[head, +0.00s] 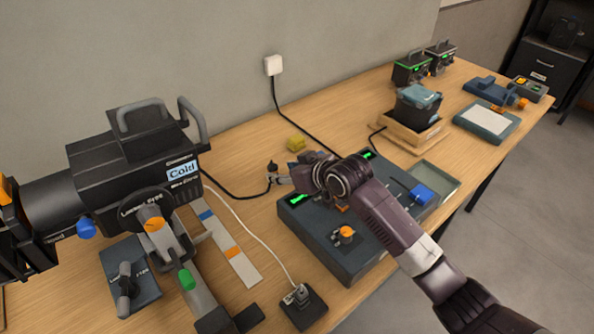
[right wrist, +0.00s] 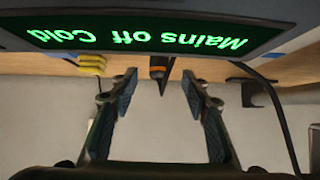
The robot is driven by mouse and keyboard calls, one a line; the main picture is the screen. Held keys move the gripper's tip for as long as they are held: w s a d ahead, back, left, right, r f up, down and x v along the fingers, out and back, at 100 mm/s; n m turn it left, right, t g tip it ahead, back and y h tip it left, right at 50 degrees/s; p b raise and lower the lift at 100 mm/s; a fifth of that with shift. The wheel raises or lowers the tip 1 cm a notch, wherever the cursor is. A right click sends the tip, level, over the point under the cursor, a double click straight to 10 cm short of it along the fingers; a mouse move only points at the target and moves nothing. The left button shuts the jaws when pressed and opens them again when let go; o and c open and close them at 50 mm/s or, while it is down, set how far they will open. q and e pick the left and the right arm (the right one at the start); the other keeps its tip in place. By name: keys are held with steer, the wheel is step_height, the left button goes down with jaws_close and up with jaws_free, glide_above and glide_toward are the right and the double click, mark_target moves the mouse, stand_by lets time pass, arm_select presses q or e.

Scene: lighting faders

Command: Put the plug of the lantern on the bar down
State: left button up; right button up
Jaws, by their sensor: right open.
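The black lantern (head: 130,155), marked "Cold", is at the left of the head view. A black cable runs from it across the table to a small dark plug (head: 272,168). My right gripper (head: 279,179) is at this plug, its arm reaching over the desk. In the right wrist view the open fingers (right wrist: 160,78) stand on either side of a dark piece with an orange band (right wrist: 158,68), seemingly the plug. Gaps show between it and both fingers.
The control desk (head: 335,255) lies under my right arm; its display (right wrist: 150,40) reads "Mains off Cold". A yellow block (head: 296,143) is close behind the gripper. A white cable leads to a small black box (head: 303,312). A white wall socket (head: 273,65) has a black cable.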

steer(key=v, duration=0.7)
steer(key=shift+s+d+r, duration=0.15)
steer(key=shift+r, duration=0.2)
